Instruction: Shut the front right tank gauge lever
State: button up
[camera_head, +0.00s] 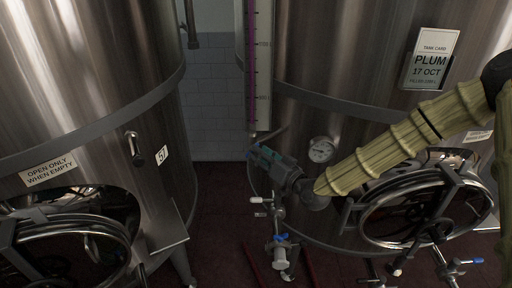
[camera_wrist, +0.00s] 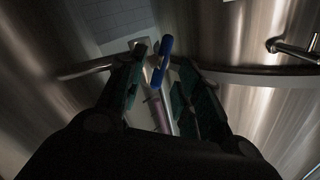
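The front right tank (camera_head: 330,75) is a steel tank with a PLUM card. Its gauge (camera_head: 259,70) is a tall scale strip with a purple column. My gripper (camera_head: 256,152) is at the gauge's lower end, in front of the tank wall. In the wrist view, my gripper (camera_wrist: 161,62) is open. The blue gauge lever (camera_wrist: 164,50) shows between and just beyond its fingertips, near the right one; I cannot tell whether they touch. The gauge's lower fitting is mostly hidden behind my gripper in the head view.
A round dial (camera_head: 321,149) and a round hatch (camera_head: 420,210) are on the right tank. Below my gripper hangs a valve with a small blue handle (camera_head: 280,237). The left tank (camera_head: 85,75) stands across a narrow gap. A small tap (camera_wrist: 292,48) juts out at right in the wrist view.

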jog(key=shift+p+x, duration=0.45)
jog(key=shift+x, duration=0.95)
grip_shut()
